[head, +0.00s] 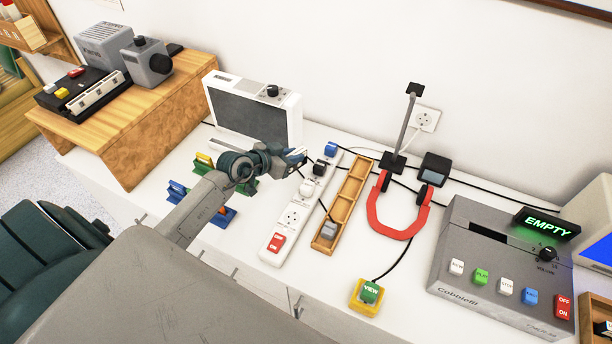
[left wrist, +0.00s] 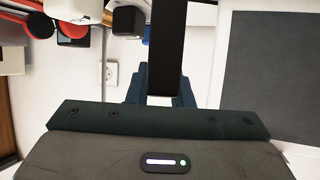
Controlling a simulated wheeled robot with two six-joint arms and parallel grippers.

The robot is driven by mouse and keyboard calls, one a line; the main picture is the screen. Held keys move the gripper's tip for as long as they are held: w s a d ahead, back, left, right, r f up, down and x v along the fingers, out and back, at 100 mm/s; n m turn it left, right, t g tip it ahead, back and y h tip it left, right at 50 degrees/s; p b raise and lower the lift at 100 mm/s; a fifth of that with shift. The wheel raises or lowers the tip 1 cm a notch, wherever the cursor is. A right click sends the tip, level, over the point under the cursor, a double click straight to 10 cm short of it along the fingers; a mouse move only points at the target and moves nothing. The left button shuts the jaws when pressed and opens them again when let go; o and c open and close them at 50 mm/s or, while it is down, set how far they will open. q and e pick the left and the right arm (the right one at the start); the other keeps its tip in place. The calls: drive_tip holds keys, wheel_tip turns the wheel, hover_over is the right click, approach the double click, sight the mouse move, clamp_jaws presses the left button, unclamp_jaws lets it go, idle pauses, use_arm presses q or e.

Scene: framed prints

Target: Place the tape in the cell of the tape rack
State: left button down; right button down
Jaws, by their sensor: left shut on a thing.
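My left gripper (head: 297,156) is raised over the white counter, near the top of the power strip. In the left wrist view its dark blue fingers (left wrist: 158,92) are shut on a narrow black thing (left wrist: 168,42), seen edge-on, apparently the tape. In the head view the held thing is too small to make out. No rack is labelled; a long wooden tray with cells (head: 349,192) lies right of the power strip, with a grey block (head: 328,230) in its near cell. A wooden box with dark contents (head: 587,317) is cut off at bottom right. My right gripper is out of view.
The white power strip (head: 292,217) carries several plugs. Behind the gripper stands a white device with a grey panel (head: 250,112). A red U-shaped thing (head: 397,230) and a grey machine with a lit EMPTY sign (head: 480,245) are right. Coloured stands (head: 222,214) lie partly behind my arm.

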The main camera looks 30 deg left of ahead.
sight(293, 171)
use_arm(q)
wheel_tip(293, 171, down, 7)
drive_tip(key=shift+w+r+b, duration=0.1)
drive_tip(key=shift+r+b, duration=0.1)
drive_tip(key=shift+b, duration=0.3)
drive_tip(key=shift+d, duration=0.1)
drive_tip(key=c, duration=1.3)
unclamp_jaws()
drive_tip(key=shift+f, duration=0.15)
